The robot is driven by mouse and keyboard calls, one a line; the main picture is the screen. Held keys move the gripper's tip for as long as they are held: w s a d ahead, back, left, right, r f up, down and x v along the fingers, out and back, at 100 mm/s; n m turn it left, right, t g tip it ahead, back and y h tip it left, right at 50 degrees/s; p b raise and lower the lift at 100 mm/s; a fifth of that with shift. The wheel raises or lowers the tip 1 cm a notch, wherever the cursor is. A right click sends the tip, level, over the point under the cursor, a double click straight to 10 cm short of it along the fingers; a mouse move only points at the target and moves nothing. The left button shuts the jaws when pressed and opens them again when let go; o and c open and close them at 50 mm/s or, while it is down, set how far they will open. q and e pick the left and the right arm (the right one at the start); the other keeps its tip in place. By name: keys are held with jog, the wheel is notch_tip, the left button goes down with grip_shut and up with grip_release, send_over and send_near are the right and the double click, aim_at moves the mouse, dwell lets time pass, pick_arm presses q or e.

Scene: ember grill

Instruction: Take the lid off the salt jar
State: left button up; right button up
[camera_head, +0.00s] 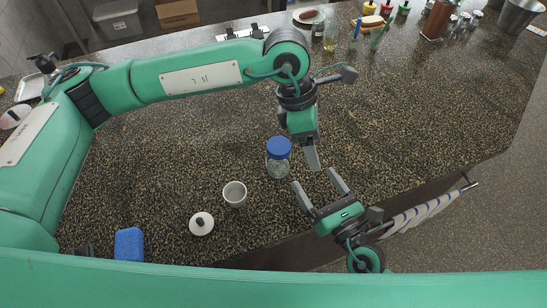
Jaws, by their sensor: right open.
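A clear glass jar (279,168) stands upright on the speckled counter (400,110), with a blue lid (279,147) on top. I cannot tell for sure whether it is the salt jar. A small white pot (235,194) stands open to its left, and a white lid with a dark knob (202,223) lies beside that pot. My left gripper (312,163) points down just right of the blue-lidded jar, apart from it in the picture; its finger gap is not clear. My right gripper (318,186) is open and empty, near the counter's front edge, right of the jar.
A blue sponge (129,244) lies at the front left. A striped towel (424,213) hangs on a rail at the front right. Bottles, jars and a plate (308,17) stand along the back.

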aim_at(274, 152)
pick_arm(q)
jog(key=w+a+t+y, duration=0.1)
jog(key=w+a, duration=0.2)
jog(key=w+a+t+y, duration=0.1)
jog(key=w+a+y, duration=0.1)
jog(key=w+a, duration=0.1)
jog(key=shift+a, duration=0.25)
pick_arm(e)
jog(key=a+f+n+g, duration=0.1)
jog(key=a+f+n+y, duration=0.1)
jog(key=f+n, duration=0.1)
jog(key=shift+s+a+g, duration=0.1)
jog(key=shift+a+g, duration=0.15)
jog(key=shift+g, duration=0.15)
pick_arm(q)
jog(key=shift+w+a+y, duration=0.1)
jog(key=shift+a+y, duration=0.1)
jog(key=shift+y, duration=0.1)
pick_arm(e)
jog(key=shift+a+n, duration=0.1)
jog(key=shift+n, duration=0.2)
jog(key=x, duration=1.3)
jog(key=shift+w+a, duration=0.25)
jog(key=shift+c, duration=0.2)
